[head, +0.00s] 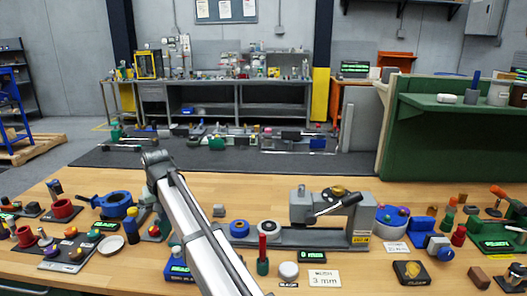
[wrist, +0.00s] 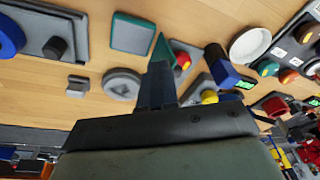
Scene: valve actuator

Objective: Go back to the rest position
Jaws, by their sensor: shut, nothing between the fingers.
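My gripper shows in the wrist view (wrist: 158,84), with its dark fingers together and nothing held between them. It is above the wooden table, and a green pointed piece (wrist: 163,47) shows just past the fingertips. In the head view my arm rises from the bottom middle and leans up to the left; the gripper itself is hidden there or cannot be made out. I cannot tell how high the fingertips are above the table.
A grey press-like fixture (head: 357,217) stands right of my arm. A blue ring-shaped part (head: 116,206) and a white dish (head: 110,245) lie to the left. Small parts crowd both sides of the table. A green panel (head: 440,150) stands behind at the right.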

